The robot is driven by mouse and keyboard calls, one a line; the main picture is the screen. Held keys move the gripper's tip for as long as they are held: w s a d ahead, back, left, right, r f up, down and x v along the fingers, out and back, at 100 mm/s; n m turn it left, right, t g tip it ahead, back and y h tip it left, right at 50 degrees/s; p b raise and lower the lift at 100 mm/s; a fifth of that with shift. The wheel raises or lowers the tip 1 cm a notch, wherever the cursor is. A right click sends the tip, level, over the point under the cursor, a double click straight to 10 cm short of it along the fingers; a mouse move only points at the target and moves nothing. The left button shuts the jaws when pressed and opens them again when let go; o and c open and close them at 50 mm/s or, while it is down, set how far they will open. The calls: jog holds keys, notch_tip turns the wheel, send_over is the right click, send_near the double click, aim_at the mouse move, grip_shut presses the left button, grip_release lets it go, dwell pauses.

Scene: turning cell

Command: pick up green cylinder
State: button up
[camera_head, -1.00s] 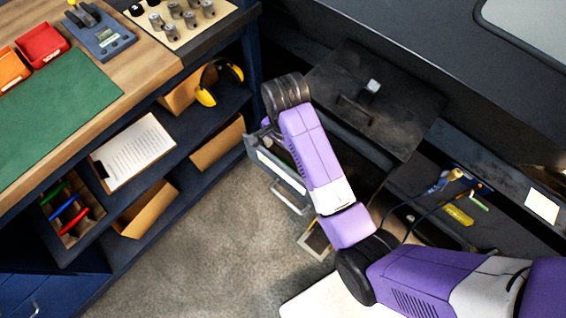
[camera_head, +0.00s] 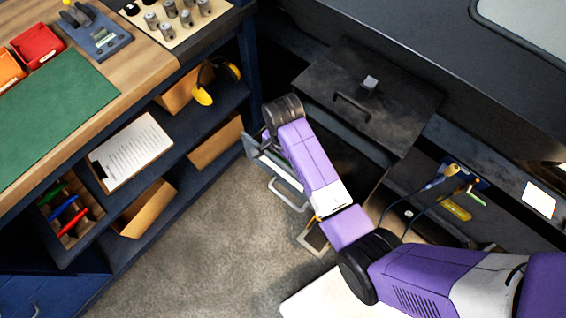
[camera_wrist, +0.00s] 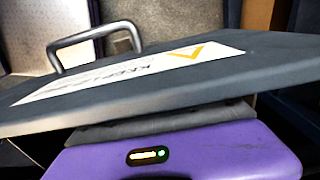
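No green cylinder can be clearly made out. A small light-green piece (camera_head: 477,198) lies on the dark shelf at the right in the head view, too small to tell its shape. My arm reaches down-left, its black wrist joint (camera_head: 284,112) above a grey drawer-like front with a metal handle (camera_head: 287,195). The fingers are hidden in the head view. In the wrist view, a grey panel with a label (camera_wrist: 130,75) and a metal handle (camera_wrist: 95,45) fills the middle, close against my purple gripper body (camera_wrist: 175,155). It hides the fingers and anything they hold.
A black lid with a handle (camera_head: 365,95) is beside my wrist, with a dark opening below it. A yellow tool (camera_head: 455,207) and cables lie on the right shelf. The left bench holds a green mat (camera_head: 55,112); its shelves hold a clipboard (camera_head: 130,152) and yellow earmuffs (camera_head: 204,92).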

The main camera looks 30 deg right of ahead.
jog(key=c, duration=1)
jog(key=shift+c, duration=0.2)
jog(key=shift+r, duration=0.1)
notch_tip(320, 180, up, 20)
jog(key=p, duration=0.9)
